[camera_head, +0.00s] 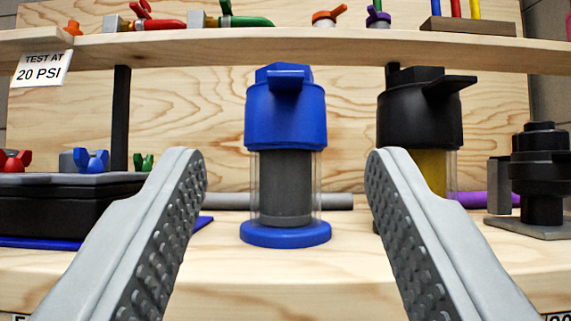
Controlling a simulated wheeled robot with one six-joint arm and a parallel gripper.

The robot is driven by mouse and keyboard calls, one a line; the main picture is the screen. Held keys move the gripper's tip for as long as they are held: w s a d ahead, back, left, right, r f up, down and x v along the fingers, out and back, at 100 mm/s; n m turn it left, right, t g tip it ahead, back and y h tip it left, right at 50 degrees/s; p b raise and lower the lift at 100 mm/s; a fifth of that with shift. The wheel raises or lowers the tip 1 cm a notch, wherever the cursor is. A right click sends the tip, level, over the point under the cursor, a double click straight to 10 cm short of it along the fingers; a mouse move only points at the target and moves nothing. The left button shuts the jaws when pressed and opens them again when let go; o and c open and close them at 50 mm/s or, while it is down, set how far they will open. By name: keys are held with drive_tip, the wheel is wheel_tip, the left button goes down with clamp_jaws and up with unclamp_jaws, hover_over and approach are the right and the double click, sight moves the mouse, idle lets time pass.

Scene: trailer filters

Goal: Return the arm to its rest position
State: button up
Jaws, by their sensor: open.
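My gripper (287,195) is open and empty, its two grey ridged fingers reaching in from the lower left and lower right. Between and beyond the fingers stands a filter with a blue cap and base (286,115), upright on the wooden bench (300,280). Its clear body shows a dark grey core. A second filter with a black cap (420,120) and a yellow core stands to the right, its lower part hidden behind the right finger. The gripper appears apart from both filters.
A wooden shelf (300,48) crosses above, bearing valves with red and green handles (232,18). A black box (60,212) stands at left and a black fitting (541,170) at right. A grey pipe (337,201) lies behind. A "TEST AT 20 PSI" sign (41,69) hangs at upper left.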

drive_tip(key=s+r+g, duration=0.2)
drive_tip(key=s+r, duration=0.5)
drive_tip(key=r, duration=0.4)
drive_tip(key=s+r+g, duration=0.2)
drive_tip(key=s+r, duration=0.6)
drive_tip(key=r, duration=0.3)
drive_tip(key=s+r+g, duration=0.2)
drive_tip(key=s, duration=1.2)
drive_tip(key=s+r+g, duration=0.2)
drive_tip(key=s, duration=1.1)
drive_tip(key=shift+s, duration=0.4)
drive_tip(key=shift+r, duration=0.1)
